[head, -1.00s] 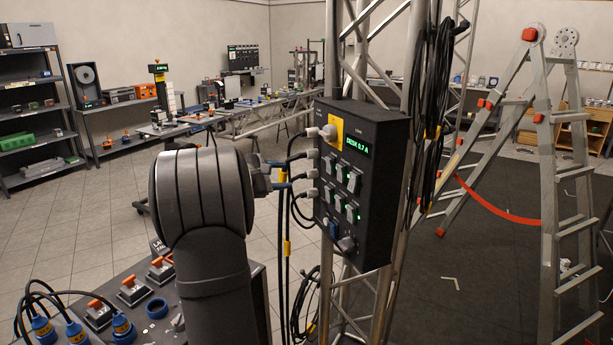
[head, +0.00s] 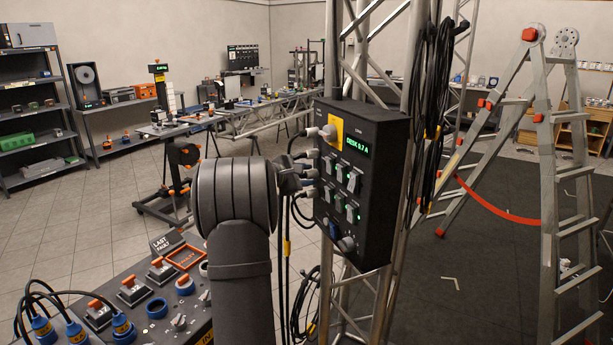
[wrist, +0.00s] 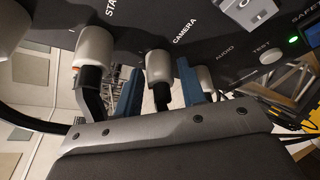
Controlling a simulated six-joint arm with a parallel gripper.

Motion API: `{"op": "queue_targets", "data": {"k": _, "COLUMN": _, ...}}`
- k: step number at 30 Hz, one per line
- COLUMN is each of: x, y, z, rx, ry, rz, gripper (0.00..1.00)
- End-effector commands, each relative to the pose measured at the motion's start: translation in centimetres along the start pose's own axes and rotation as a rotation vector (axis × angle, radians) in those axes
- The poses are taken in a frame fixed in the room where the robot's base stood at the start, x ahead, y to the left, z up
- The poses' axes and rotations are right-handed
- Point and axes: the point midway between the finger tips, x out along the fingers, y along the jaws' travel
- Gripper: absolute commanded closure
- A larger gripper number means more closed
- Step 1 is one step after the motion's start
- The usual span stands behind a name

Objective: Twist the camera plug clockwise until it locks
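In the wrist view, the camera plug (wrist: 159,68) is a pale grey cylinder with a dark lower part, seated in the dark box under the label CAMERA. My gripper (wrist: 160,75) has its two blue fingers on either side of this plug. Gaps show between the plug and both fingers, so the gripper looks open. In the head view, my gripper (head: 308,182) is at the left side of the power box (head: 365,205), among its row of plugs. My wrist partly hides them there, and I cannot tell which is the camera plug.
A neighbouring plug (wrist: 95,46) under a label starting STA stands close left of my fingers in the wrist view. Another plug (wrist: 205,78), by AUDIO, is just beyond the right finger. Hanging black cables (head: 287,235) and the truss (head: 350,315) are near the box.

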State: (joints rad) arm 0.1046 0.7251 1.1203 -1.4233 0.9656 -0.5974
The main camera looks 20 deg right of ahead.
Motion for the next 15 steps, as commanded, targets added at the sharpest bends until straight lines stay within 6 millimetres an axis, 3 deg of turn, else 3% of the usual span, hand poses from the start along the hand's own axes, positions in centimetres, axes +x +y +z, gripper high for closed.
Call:
{"op": "queue_targets", "data": {"k": 1, "x": -0.01, "y": 0.00, "z": 0.00, "rx": 0.000, "ry": 0.000, "rz": 0.000, "gripper": 0.74}}
{"op": "queue_targets", "data": {"k": 5, "x": -0.02, "y": 0.00, "z": 0.00, "rx": 0.000, "ry": 0.000, "rz": 0.000, "gripper": 0.97}}
{"op": "queue_targets", "data": {"k": 15, "x": -0.04, "y": -0.03, "z": 0.03, "rx": 0.045, "ry": -0.001, "rz": 0.019, "gripper": 0.97}}
